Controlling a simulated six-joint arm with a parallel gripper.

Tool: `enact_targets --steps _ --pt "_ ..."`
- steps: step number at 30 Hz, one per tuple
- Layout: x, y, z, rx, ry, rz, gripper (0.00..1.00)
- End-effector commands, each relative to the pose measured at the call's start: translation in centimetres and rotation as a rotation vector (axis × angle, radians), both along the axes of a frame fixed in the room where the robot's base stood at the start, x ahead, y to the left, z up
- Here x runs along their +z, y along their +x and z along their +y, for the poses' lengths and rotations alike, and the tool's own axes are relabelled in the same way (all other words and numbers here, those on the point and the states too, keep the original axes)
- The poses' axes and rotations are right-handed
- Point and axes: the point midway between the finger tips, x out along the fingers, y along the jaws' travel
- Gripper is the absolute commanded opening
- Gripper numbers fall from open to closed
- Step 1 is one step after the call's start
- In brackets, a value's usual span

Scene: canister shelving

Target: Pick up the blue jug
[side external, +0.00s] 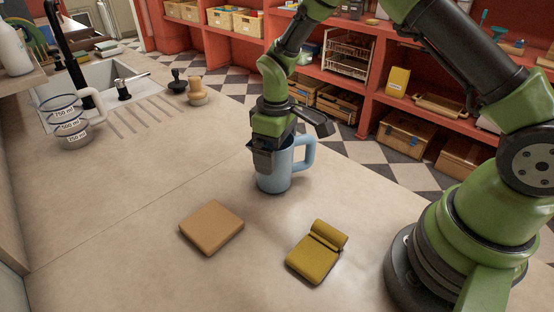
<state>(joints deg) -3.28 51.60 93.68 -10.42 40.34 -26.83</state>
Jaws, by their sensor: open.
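The blue jug (274,179) stands upright on the beige counter in the middle of the side external view. Its handle (309,152) points to the right. My gripper (268,157) is right at the jug, pointing down, and covers part of its rim and upper left wall. The jaws are open. One dark finger shows in front of the jug's left side. The other finger is hidden, and I cannot tell whether either touches the jug.
A tan square block (211,227) and a yellow folded cloth-like item (317,251) lie in front of the jug. A clear measuring jug (70,125) stands at the left near the sink (105,82). Two small stampers stand at the back. The counter's left middle is clear.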

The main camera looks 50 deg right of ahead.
Motion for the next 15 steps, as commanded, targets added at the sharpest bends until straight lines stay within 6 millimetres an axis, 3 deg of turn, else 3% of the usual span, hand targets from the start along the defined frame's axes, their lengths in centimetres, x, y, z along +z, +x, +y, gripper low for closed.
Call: enact_targets --steps 8,12,15 --pt "-0.39 0.02 0.02 0.0 0.0 -0.001 1.0" --pt "-0.37 0.02 0.02 0.0 0.0 -0.001 0.68" --pt "-0.33 0.04 0.01 0.0 0.001 -0.002 0.51"
